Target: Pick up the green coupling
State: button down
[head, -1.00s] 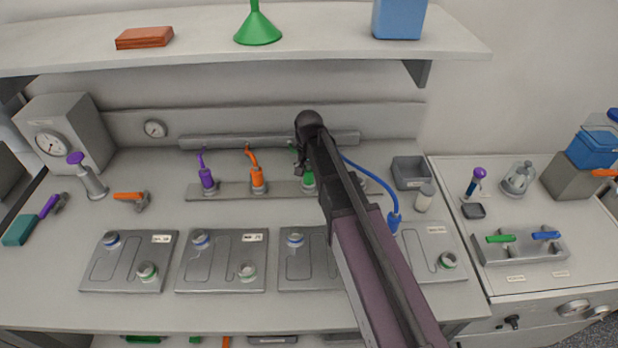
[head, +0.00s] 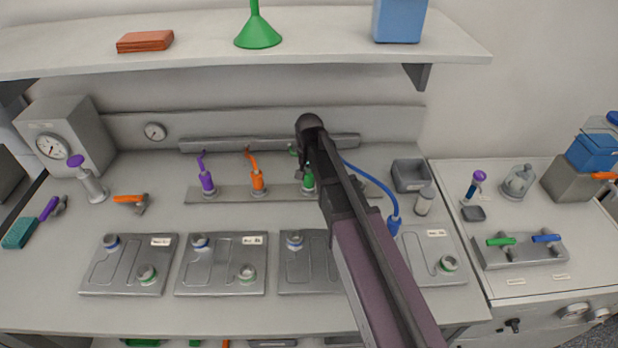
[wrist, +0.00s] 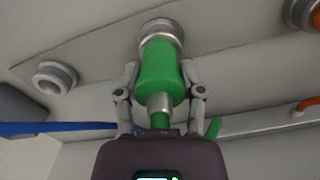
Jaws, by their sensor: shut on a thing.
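The green coupling (head: 308,179) stands upright on the light strip (head: 232,193) at the back of the bench, right of the orange coupling. In the wrist view the green coupling (wrist: 160,70) lies between the two fingers of my gripper (wrist: 161,82), which is shut on its body. Its wide end meets a silvery collar on the strip, and I see no clear gap there. In the head view my gripper (head: 303,160) is at the coupling, partly hidden by my own arm.
A purple coupling (head: 207,181) and an orange coupling (head: 258,180) stand to the left on the same strip. A blue hose and coupling (head: 394,222) are to the right. Flat grey cells (head: 130,270) line the front. A shelf (head: 330,55) overhangs the back.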

jog(key=shift+r, duration=0.2)
notch_tip(320, 180, up, 3)
jog(key=p, duration=0.3)
jog(key=shift+s+r+p, duration=0.1)
jog(key=shift+r+p, duration=0.25)
jog(key=shift+p, duration=0.2)
jog(key=s+d, duration=0.3)
jog(key=s, duration=1.2)
jog(key=shift+s+r+p, duration=0.2)
jog(key=shift+r+p, duration=0.2)
jog(key=shift+p, duration=0.05)
jog(key=shift+d, duration=0.1)
jog(key=c, duration=0.9)
grip_release()
grip_shut()
jog(key=shift+r, duration=0.1)
jog(key=shift+r, duration=0.1)
